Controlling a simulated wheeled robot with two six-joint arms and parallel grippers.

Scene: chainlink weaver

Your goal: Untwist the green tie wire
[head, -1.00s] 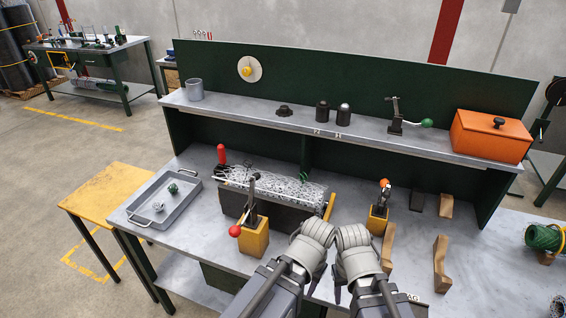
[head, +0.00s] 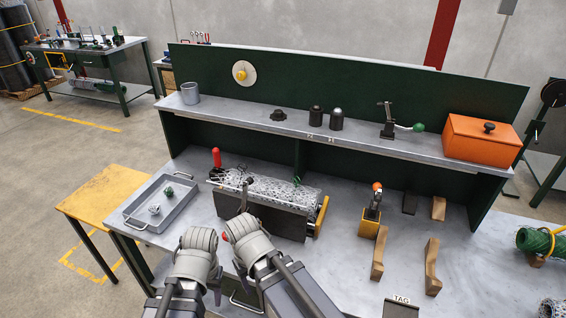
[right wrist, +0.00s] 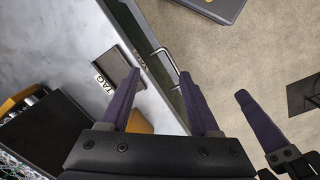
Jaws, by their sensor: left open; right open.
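A small green twist of wire (head: 297,181) shows at the right part of the chain-link mesh (head: 270,188), which lies on a dark block on the workbench. It is too small to tell how it is twisted. My left gripper (head: 216,290) is low in front of the bench, left of the mesh and well apart from the wire. My right gripper (right wrist: 162,80) is open and empty in the right wrist view, pointing at the bench's front edge. In the head view its arm covers the front of the mesh block. A finger of my left gripper shows at right in the right wrist view.
A grey tray (head: 137,222) with two small pieces stands left of the mesh. A yellow-based clamp (head: 370,222), wooden blocks (head: 433,268) and a TAG plate (head: 401,309) lie to the right. The shelf stands behind.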

